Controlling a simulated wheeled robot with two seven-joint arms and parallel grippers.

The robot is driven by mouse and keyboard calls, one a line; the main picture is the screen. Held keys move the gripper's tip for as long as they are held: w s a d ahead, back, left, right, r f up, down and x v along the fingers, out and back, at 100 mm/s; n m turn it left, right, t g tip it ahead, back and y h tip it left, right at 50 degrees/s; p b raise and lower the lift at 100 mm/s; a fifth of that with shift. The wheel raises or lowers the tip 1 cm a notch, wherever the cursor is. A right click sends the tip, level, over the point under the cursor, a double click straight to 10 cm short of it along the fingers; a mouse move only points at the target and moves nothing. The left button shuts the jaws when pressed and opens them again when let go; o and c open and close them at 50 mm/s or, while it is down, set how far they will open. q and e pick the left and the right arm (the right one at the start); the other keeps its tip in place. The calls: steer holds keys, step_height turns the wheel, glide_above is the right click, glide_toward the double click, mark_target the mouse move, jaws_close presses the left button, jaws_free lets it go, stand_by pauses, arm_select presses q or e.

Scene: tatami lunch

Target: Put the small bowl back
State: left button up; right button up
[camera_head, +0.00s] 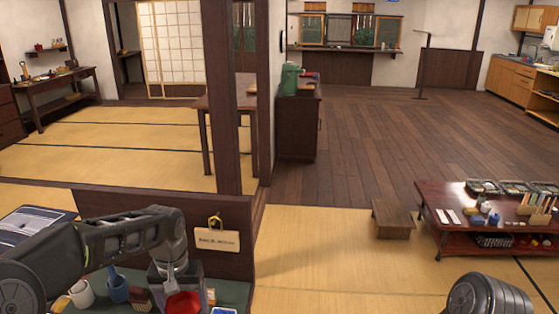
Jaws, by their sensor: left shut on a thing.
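A small red bowl (183,303) shows at the bottom of the head view, partly cut off by the picture's lower edge. My left arm comes in from the left, and my left gripper (172,282) points down at the bowl. The gripper is shut on the bowl's near-upper rim, as far as the small picture shows. I cannot tell whether the bowl touches the green-topped bench (237,294) below it. Only a rounded dark part of my right arm shows at the lower right; its gripper is out of view.
On the bench stand a white mug (81,293), a blue cup (117,288) and a brown brush-like item (141,299). A low wall with a small sign (217,240) rises behind. A low red table (455,235) with several items and a wooden stool (393,218) stand right; tatami between is clear.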

arm_select(q)
steer(key=d, duration=0.1)
steer(key=d+f, duration=0.1)
steer(key=d, duration=0.1)
steer(key=shift+d+m, duration=0.2)
steer(key=shift+m, duration=0.2)
stand_by(1.0)
